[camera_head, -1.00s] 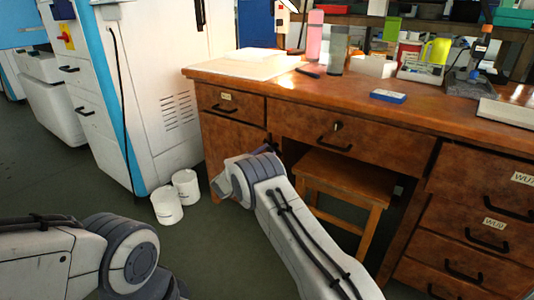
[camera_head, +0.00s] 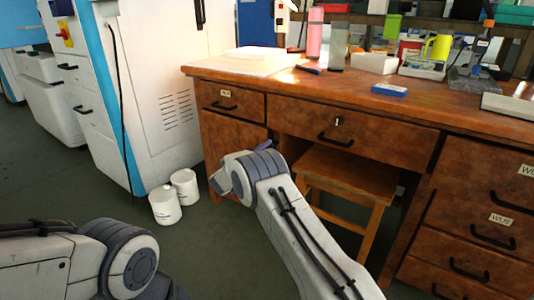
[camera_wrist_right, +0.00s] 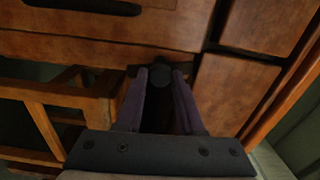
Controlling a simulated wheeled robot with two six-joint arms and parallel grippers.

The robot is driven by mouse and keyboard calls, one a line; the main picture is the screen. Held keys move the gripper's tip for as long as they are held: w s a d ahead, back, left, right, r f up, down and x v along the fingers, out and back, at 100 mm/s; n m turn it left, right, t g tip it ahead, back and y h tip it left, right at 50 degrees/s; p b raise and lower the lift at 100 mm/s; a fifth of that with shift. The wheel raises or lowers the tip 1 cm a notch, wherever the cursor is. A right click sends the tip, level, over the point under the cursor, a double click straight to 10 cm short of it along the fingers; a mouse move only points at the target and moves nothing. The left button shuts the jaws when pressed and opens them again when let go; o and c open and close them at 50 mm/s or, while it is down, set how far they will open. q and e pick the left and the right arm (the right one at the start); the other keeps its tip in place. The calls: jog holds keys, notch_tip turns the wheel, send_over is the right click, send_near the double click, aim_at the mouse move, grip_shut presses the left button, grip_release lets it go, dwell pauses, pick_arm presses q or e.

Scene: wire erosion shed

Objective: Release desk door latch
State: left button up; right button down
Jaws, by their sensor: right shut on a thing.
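The desk (camera_head: 370,133) is brown wood. Its door (camera_head: 229,130) is below the small left drawer, partly hidden by my right arm. In the right wrist view a dark round latch (camera_wrist_right: 161,75) sits on the brown wood front. My right gripper (camera_wrist_right: 164,84) has its two purple fingers on either side of the latch, shut on it. In the head view only a bit of this gripper (camera_head: 263,147) shows past my wrist, and the latch is hidden. My left arm shows at lower left, but its gripper is out of view.
A wooden stool (camera_head: 345,172) stands under the desk, right of my right wrist. Two white canisters (camera_head: 164,205) are on the floor to the left, beside a white machine (camera_head: 165,80). A blue box (camera_head: 390,90) lies on the desktop. Some floor between my arms is clear.

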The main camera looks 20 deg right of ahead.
jog(key=shift+a+m+b, duration=0.15)
jog(key=shift+m+b, duration=0.35)
jog(key=shift+m, duration=0.6)
jog(key=c, duration=0.5)
grip_release()
